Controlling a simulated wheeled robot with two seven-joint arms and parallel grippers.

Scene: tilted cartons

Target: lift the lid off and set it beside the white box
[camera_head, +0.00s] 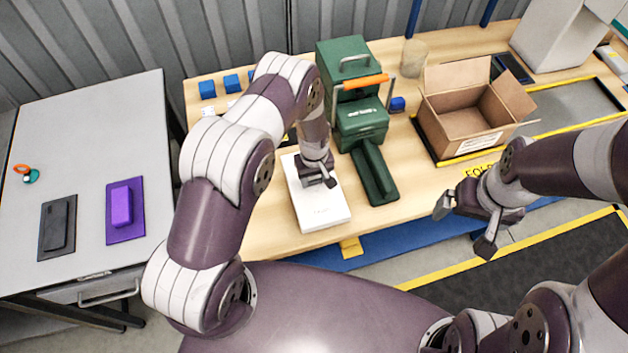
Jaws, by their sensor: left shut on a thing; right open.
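The white box (325,226) lies near the front edge of the wooden bench, and its flat white lid (322,207) covers its top. My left gripper (319,180) is over the upper middle of the lid, shut on it. The fingers hide the exact grip point. I cannot tell whether there is a gap between lid and box. My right gripper (464,227) is open and empty, in front of the bench's front edge to the right of the white box.
A green machine (358,128) with an orange handle stands just right of the white box. An open cardboard carton (462,128) is further right. Small blue blocks (207,89) sit at the back left. Bench surface (268,215) left of the box is clear.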

